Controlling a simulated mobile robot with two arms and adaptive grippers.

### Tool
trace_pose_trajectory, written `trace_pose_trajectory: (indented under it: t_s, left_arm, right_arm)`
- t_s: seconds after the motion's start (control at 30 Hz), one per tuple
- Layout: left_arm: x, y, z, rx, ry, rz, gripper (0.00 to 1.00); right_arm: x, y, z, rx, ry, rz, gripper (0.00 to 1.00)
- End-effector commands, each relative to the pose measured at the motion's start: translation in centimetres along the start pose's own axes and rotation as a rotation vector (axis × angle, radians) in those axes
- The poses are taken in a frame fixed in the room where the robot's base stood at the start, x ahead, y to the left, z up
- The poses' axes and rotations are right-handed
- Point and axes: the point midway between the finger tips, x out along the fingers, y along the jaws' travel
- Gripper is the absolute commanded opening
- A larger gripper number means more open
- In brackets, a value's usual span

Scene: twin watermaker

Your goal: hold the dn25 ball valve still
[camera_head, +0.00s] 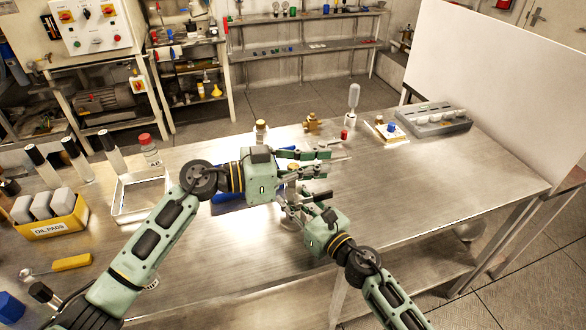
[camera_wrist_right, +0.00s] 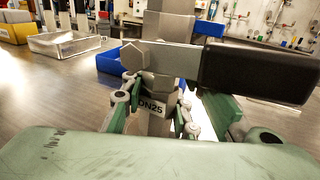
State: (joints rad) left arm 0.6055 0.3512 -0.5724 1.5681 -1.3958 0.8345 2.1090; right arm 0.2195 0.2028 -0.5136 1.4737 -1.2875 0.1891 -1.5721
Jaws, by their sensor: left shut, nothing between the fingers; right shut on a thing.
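The DN25 ball valve stands upright in the right wrist view, with a grey metal body (camera_wrist_right: 157,82), a "DN25" tag and a long black lever grip (camera_wrist_right: 262,75) pointing right. My right gripper (camera_wrist_right: 150,108) is shut on the valve body, with a finger on each side around the tag. In the head view, my right gripper (camera_head: 296,198) reaches in from the lower right and hides most of the valve; the dark lever (camera_head: 322,196) shows beside it. My left gripper (camera_head: 326,163) is shut and empty just beyond, its fingers pointing right over the bench.
A blue bin (camera_head: 232,194) lies partly under my left gripper. A clear tray (camera_head: 130,205), a yellow oil pads box (camera_head: 55,229) and several bottles stand left. A brass fitting (camera_head: 312,122) and grey tray (camera_head: 436,124) are at the back. The bench's right side is clear.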

Motion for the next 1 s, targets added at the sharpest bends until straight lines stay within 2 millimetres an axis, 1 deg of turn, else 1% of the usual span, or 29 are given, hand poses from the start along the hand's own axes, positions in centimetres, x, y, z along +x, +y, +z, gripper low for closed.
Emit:
trace_pose_trajectory:
  t_s: [0.03, 0.2, 0.4, 0.67, 0.83, 1.0]
  left_arm:
    - [0.1, 0.0, 1.2, -0.007, -0.002, -0.001, 0.0]
    - [0.5, 0.0, 3.2, -0.005, -0.001, -0.001, 0.0]
    - [0.7, 0.0, 3.9, -0.001, -0.001, -0.001, 0.0]
    - [0.7, 0.0, 3.9, 0.0, -0.002, -0.001, 0.0]
    - [1.5, 0.0, 5.2, 0.0, -0.005, 0.0, 0.0]
    - [2.0, 0.0, 5.8, 0.0, -0.007, 0.0, 0.0]
  right_arm:
    - [0.0, 0.0, -0.1, 0.002, 0.001, 0.001, 0.0]
    - [0.0, 0.0, -0.1, 0.002, 0.001, 0.0, 0.0]
    - [0.0, 0.0, -0.1, 0.002, 0.001, 0.0, 0.0]
    - [0.0, 0.0, -0.1, 0.002, 0.001, 0.0, 0.0]
    - [0.0, 0.0, -0.1, 0.002, 0.001, 0.0, 0.0]
    - [0.0, 0.1, -0.1, 0.0, 0.001, 0.001, 0.0]
